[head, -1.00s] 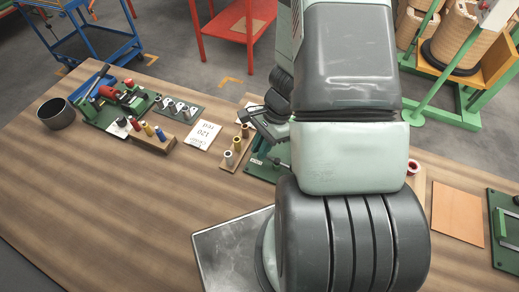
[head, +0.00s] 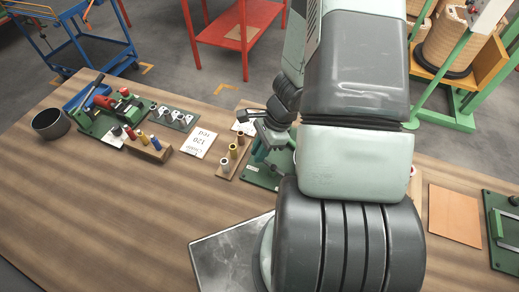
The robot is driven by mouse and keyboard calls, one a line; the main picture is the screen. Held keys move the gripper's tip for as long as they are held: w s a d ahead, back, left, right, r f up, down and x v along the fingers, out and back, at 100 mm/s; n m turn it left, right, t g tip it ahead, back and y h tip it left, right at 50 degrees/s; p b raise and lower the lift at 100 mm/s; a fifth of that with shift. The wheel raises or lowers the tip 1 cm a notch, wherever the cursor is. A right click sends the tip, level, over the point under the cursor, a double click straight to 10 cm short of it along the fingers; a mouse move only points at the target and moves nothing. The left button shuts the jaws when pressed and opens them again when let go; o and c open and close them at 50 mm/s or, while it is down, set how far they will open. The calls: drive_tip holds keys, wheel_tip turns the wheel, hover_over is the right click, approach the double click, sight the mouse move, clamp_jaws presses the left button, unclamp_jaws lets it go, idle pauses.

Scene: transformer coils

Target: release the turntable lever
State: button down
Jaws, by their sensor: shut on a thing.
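The turntable's green base plate (head: 258,177) lies on the wooden bench, largely hidden behind my arm. My gripper (head: 262,156) is low over the plate's far left part, with its fingers pointing down. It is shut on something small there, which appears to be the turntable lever. The lever itself is too small and covered to make out, and its angle cannot be told. The rest of the turntable is hidden by my arm.
Left of the plate stand a wooden strip with small spools (head: 233,154), a white card (head: 198,144), a wooden block with coloured spools (head: 149,148), a green fixture (head: 105,115) and a dark cup (head: 50,124). An orange-brown sheet (head: 454,214) lies right. The front left bench is clear.

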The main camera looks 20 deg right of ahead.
drive_tip(key=c, duration=1.1)
unclamp_jaws()
drive_tip(key=shift+d, duration=0.3)
drive_tip(key=shift+a, duration=0.1)
drive_tip(key=v, duration=1)
drive_tip(key=shift+r, duration=0.4)
